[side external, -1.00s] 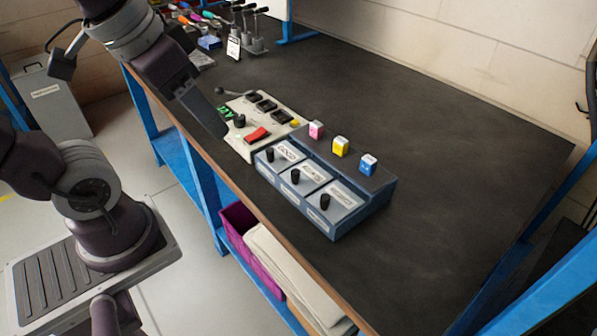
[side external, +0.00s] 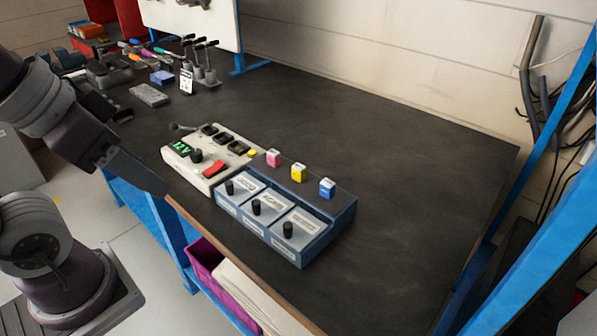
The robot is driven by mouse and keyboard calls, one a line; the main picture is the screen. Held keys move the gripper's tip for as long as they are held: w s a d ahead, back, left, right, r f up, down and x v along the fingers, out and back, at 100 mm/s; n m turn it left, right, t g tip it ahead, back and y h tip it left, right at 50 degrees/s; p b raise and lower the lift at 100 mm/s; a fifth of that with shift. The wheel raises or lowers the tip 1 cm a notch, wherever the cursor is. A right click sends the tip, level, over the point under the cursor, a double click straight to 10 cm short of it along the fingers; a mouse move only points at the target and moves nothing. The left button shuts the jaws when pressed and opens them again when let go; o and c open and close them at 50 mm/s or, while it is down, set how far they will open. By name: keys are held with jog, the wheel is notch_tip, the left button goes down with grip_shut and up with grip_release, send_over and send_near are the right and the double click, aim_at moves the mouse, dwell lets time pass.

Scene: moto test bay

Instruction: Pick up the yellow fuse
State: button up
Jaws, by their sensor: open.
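The yellow fuse (side external: 298,173) stands upright on the back ledge of the blue-grey fuse box (side external: 335,215). It sits between a pink fuse (side external: 273,158) on its left and a blue fuse (side external: 327,188) on its right. My gripper (side external: 160,189) is at the left, by the front edge of the bench, left of the fuse box and well apart from the yellow fuse. It is open and nothing shows in it. Its fingers are seen edge-on and their gap is hidden.
A cream control panel (side external: 205,178) with a green display, a red switch and a lever stands left of the fuse box. Tools and a card stand (side external: 186,80) are at the back left. The dark bench (side external: 420,190) is clear to the right and behind.

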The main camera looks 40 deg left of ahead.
jog(key=shift+c, duration=0.7)
